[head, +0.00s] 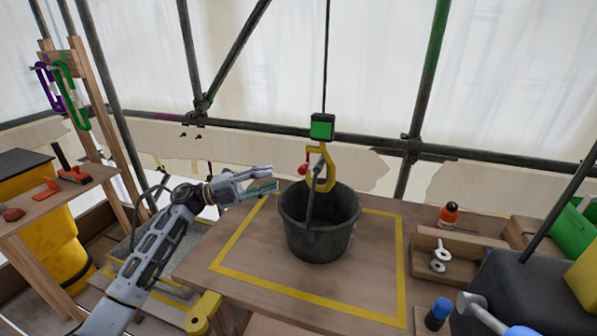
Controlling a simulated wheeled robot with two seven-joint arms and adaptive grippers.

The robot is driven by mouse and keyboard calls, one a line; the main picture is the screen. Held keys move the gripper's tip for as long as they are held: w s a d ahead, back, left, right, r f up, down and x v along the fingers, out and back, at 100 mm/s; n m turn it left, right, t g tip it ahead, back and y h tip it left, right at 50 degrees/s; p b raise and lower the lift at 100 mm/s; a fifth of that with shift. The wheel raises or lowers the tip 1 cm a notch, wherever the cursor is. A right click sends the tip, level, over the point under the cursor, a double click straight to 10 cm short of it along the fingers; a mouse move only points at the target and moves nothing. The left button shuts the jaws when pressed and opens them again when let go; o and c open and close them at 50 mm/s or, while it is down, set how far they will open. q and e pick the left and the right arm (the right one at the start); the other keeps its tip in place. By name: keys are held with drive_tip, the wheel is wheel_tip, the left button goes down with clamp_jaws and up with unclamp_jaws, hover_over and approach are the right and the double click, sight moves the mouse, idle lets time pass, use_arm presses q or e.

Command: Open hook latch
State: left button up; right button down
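A yellow hook (328,169) hangs from a cable under a green block (322,126), over the table. A red knob (304,169) on its left side looks like part of its latch; whether the latch is open or shut is too small to tell. The hook is at the rim of a black bucket (319,241) and appears to hold its handle. My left gripper (275,180) is left of the hook, apart from it, pointing right. Its fingers look slightly apart, with nothing seen between them. My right gripper is not in view.
The bucket stands inside a yellow-taped square on the wooden table (378,255). An orange bottle (448,215) and a wooden tray (465,252) with metal parts are at the right. Scaffold poles run behind. A side shelf with tools (75,175) is at the left.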

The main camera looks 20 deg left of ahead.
sight(299, 173)
use_arm(q)
drive_tip(key=x, duration=0.9)
drive_tip(key=shift+p, duration=0.3)
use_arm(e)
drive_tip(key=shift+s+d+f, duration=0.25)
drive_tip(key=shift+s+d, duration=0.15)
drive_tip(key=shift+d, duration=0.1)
use_arm(q)
drive_tip(key=shift+c, duration=0.5)
drive_tip(key=c, duration=0.5)
clamp_jaws()
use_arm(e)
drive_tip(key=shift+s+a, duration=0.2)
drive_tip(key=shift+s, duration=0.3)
